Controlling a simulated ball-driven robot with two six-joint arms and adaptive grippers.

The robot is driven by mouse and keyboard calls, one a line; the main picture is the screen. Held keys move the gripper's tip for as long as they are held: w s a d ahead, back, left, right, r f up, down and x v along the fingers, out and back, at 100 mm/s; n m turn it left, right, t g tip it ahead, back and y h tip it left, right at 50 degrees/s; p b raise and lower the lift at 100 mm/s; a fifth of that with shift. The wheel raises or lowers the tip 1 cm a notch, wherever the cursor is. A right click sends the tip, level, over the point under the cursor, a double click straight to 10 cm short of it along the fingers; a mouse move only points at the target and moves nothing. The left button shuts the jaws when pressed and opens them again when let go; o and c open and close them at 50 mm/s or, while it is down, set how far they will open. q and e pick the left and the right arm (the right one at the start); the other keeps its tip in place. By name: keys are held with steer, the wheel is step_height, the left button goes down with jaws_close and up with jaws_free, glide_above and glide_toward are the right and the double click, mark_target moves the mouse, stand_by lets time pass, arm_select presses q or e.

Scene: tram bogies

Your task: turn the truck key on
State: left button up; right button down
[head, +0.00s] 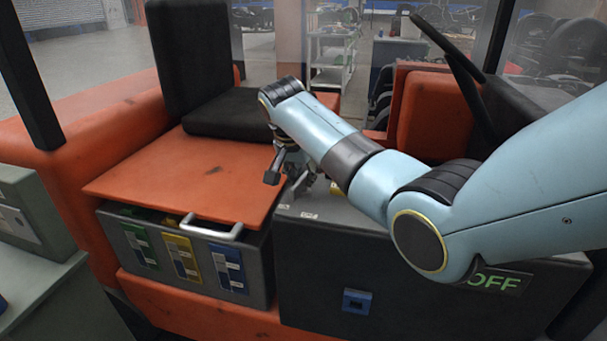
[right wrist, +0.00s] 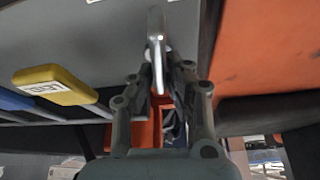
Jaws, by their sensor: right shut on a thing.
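My right gripper (head: 283,172) reaches down over the top of the dark truck box (head: 330,265), beside the orange lid. In the right wrist view, its two fingers (right wrist: 160,68) are closed on a narrow, pale metal piece (right wrist: 157,35), which looks like the truck key. The head view does not show the key clearly, as my arm and fingers cover that spot. A green OFF sign (head: 500,282) shows on the front of the dark box. My left gripper is not in view.
A yellow labelled piece (right wrist: 55,85) sticks out left of the fingers in the wrist view, with a blue one (right wrist: 14,99) beyond it. The orange lid (head: 190,175) with a silver handle (head: 210,229) lies left of the gripper. A black seat (head: 225,110) stands behind.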

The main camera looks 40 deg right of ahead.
steer(key=shift+r+m+g, duration=0.1)
steer(key=shift+m+g, duration=0.2)
steer(key=shift+m, duration=0.6)
steer(key=m+g, duration=0.1)
steer(key=m, duration=0.1)
steer(key=shift+w+m+h, duration=0.15)
steer(key=shift+m+h, duration=0.15)
steer(key=m+g+b, duration=0.1)
steer(key=m+b, duration=0.1)
steer(key=m, duration=0.1)
steer(key=shift+w+m+g+b, duration=0.1)
steer(key=shift+m+g+b, duration=0.5)
steer(key=shift+m, duration=0.7)
steer(key=c, duration=1.4)
jaws_free()
steer(key=shift+o, duration=0.2)
steer(key=v, duration=1.2)
